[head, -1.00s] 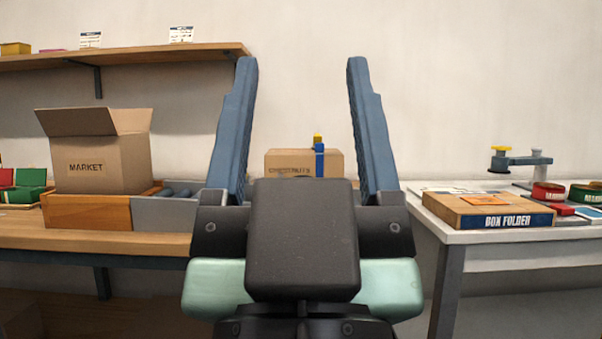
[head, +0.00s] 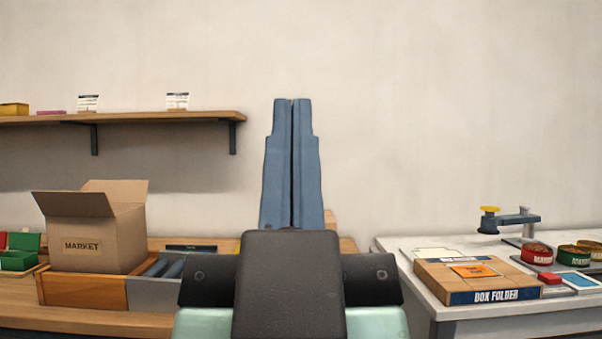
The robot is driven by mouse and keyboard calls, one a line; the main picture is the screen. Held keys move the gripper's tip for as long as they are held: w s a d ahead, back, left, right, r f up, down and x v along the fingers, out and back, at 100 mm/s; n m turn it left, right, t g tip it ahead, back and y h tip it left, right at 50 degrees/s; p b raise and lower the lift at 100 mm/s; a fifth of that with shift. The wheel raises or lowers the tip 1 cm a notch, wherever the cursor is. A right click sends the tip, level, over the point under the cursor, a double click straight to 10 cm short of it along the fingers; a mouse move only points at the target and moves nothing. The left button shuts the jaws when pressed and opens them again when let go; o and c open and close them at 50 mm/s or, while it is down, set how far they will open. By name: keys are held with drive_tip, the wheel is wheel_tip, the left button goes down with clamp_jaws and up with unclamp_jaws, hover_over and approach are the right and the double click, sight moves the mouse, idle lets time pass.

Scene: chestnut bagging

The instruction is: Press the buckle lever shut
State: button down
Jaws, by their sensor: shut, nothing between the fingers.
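My gripper (head: 292,102) stands upright in the middle of the head view. Its two blue fingers are shut against each other with nothing between them. The buckle lever cannot be seen; the strapped carton from the earlier frame is almost wholly hidden behind my gripper. Only a sliver of tan (head: 330,219) shows to the right of the fingers, and I cannot tell for sure that it is the carton. Whether the lever is up or down cannot be seen.
On the left, an open MARKET carton (head: 95,240) stands in a wooden tray (head: 80,291) on a bench. A wall shelf (head: 140,117) is above. On the right, a white table (head: 440,310) bears a BOX FOLDER board (head: 435,276), tins (head: 537,254) and a small clamp-like arm (head: 515,217).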

wheel_tip(320, 180, up, 32)
drive_tip(key=p, duration=2.9)
drive_tip(key=shift+f, duration=0.15)
